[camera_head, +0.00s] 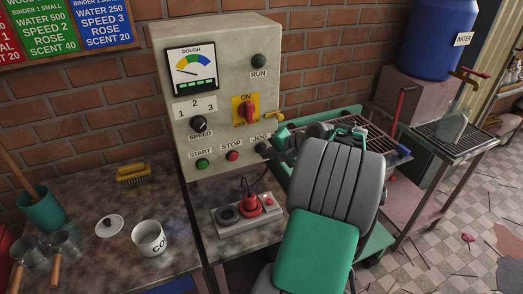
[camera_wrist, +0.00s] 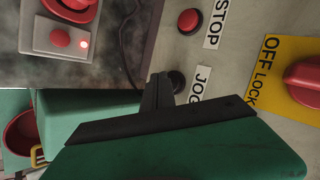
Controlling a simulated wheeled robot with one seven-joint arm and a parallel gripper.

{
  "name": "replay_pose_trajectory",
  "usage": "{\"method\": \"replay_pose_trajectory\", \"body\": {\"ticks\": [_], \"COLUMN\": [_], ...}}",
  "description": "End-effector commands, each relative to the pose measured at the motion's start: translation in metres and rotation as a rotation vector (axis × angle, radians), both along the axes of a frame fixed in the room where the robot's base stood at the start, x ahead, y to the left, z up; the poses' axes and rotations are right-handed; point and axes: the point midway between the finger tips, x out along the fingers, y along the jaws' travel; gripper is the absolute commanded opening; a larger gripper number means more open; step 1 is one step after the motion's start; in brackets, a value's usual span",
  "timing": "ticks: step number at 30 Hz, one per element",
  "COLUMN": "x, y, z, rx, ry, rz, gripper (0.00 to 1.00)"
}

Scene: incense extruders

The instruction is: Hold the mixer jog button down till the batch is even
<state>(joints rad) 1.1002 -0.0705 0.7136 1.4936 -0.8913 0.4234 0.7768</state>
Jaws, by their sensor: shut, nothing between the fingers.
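The grey control panel stands against the brick wall. Its black JOG button (camera_head: 261,148) is at the lower right; it also shows in the wrist view (camera_wrist: 178,80). My gripper (camera_head: 273,143) is shut and empty, reaching in from the right. The DOUGH gauge (camera_head: 191,68) has a coloured arc and a row of green lights below. The RUN lamp (camera_head: 258,61) looks dark green.
The STOP button (camera_head: 232,156) and START button (camera_head: 202,163) sit left of JOG. Above are the red OFF/ON switch (camera_head: 246,110) and speed knob (camera_head: 198,124). A small box (camera_head: 246,215) with a red plug stands below. A green machine is partly behind my arm.

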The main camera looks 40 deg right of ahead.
Motion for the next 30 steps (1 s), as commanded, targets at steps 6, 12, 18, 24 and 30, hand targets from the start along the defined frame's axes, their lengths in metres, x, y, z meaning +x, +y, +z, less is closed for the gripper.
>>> {"method": "replay_pose_trajectory", "body": {"ticks": [6,12,18,24,30], "x": [0.0015,0.0039,0.0063,0.0086,0.0099], "y": [-0.0003,-0.001,-0.0017,-0.0025,-0.0029], "z": [0.0003,0.0005,0.0008,0.0007,0.0003], "rx": [0.0,-0.001,-0.001,-0.001,0.0], "ry": [0.0,-0.001,-0.001,-0.001,-0.001], "rz": [0.0,0.001,0.001,0.001,-0.001], "gripper": [0.0,0.0,0.0,0.0,0.0]}}
